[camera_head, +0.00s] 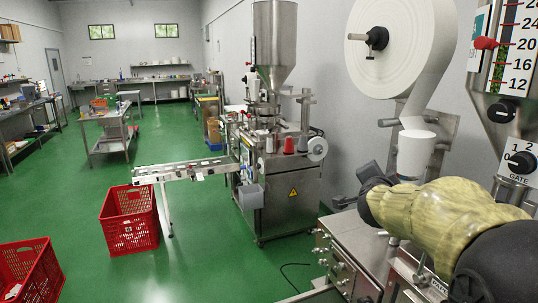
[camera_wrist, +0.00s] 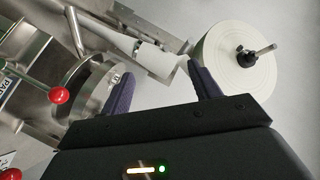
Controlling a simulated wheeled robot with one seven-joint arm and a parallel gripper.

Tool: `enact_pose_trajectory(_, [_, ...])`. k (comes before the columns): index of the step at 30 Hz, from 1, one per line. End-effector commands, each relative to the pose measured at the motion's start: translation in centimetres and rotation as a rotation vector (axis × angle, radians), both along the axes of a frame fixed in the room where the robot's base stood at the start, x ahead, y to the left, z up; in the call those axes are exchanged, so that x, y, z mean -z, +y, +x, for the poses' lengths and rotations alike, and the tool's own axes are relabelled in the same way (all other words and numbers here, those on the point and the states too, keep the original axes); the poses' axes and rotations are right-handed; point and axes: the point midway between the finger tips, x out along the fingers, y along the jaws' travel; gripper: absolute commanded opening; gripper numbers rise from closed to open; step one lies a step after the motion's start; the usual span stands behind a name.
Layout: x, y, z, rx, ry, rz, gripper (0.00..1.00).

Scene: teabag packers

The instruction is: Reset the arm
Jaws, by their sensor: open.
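My gripper (camera_wrist: 160,88) is open in the wrist view, its two dark fingers apart with nothing held between them. Past the fingers are a strip of white paper web and steel machine parts. In the head view my arm reaches in from the lower right, in a yellowish sleeve with dark ends. The arm lies in front of the near packing machine (camera_head: 350,245). My fingertips cannot be made out clearly in the head view.
A large white paper roll (camera_head: 378,75) hangs above my arm; it also shows in the wrist view (camera_wrist: 225,68). A dial panel (camera_head: 520,160) and a red-knobbed lever (camera_head: 486,43) stand close at right. Red crates (camera_head: 130,235) sit left on open green floor.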

Motion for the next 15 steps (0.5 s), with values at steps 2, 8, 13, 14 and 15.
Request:
enact_pose_trajectory(2, [4.3,2.7,-1.1,-0.129,0.146,-0.064,0.62])
enact_pose_trajectory(8, [14.1,8.0,-6.3,-0.433,0.495,-0.212,0.62])
enact_pose_trajectory(13, [21.3,10.6,-13.4,-0.674,0.789,-0.322,0.62])
enact_pose_trajectory(14, [22.4,10.9,-14.8,-0.716,0.841,-0.341,0.62])
enact_pose_trajectory(15, [23.8,11.2,-16.8,-0.771,0.909,-0.366,0.62])
